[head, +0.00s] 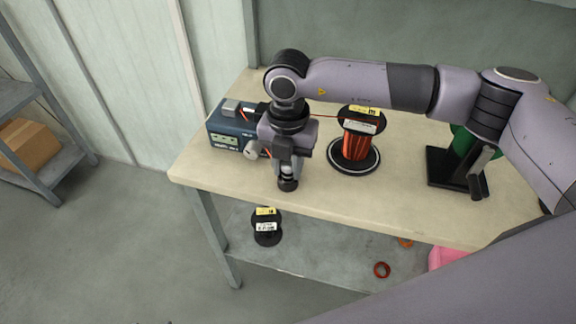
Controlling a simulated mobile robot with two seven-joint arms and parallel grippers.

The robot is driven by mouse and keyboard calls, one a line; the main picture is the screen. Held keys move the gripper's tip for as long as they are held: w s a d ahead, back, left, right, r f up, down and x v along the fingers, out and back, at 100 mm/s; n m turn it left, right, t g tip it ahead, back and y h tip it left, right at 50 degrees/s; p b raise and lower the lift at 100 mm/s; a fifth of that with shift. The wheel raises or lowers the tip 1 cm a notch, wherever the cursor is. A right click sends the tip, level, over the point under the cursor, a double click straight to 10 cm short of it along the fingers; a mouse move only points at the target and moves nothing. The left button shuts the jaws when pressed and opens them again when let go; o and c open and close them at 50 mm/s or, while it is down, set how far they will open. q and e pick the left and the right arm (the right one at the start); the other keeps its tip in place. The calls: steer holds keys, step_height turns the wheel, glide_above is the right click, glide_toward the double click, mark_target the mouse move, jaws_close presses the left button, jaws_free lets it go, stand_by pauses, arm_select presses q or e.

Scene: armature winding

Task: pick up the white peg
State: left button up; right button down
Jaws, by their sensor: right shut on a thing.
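My right gripper (287,181) points down over the front left part of the table, beside the blue winding machine. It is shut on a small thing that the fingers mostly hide. A little of a pale piece, which I take for the white peg (287,170), shows between the dark fingers. I cannot tell whether its lower end touches the tabletop. My left gripper is not in view.
The blue machine (229,134) stands left of the gripper. A spool of copper wire (356,146) stands to the right, and a black stand (445,169) is farther right. The lower shelf (325,252) holds a black spool (266,228) and rings. The table's front middle is clear.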

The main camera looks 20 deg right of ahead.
step_height(320, 180, up, 20)
stand_by(0.4)
